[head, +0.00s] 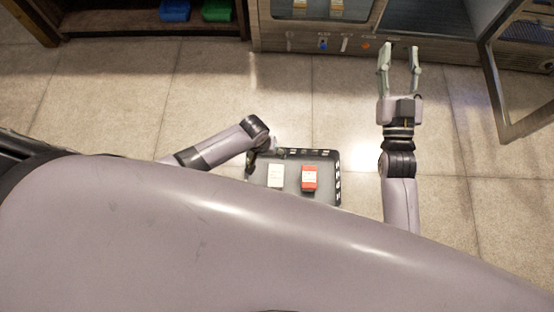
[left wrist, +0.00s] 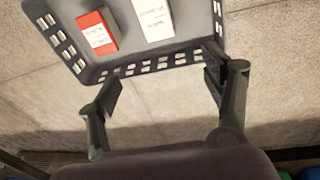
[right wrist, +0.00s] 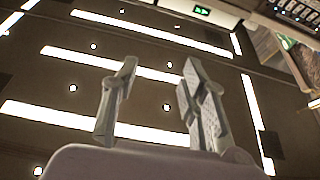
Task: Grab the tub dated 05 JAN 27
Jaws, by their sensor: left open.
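No date reading 05 JAN 27 can be made out in any view. A dark basket (head: 331,154) with slotted walls holds a red box (head: 310,178) with a white label and a white box (head: 276,177). The left wrist view shows the red box (left wrist: 97,34), the white box (left wrist: 155,18) and the basket's wall (left wrist: 150,65); their print is too small to read. My right gripper (head: 399,50) is open and empty, away from the basket.
A cabinet (head: 310,37) with small pale-yellow items behind its front stands at the back. An open door (head: 495,90) juts out at the right. A shelf at top left holds a blue bin (head: 175,10) and a green bin (head: 217,10). Tiled floor is clear between.

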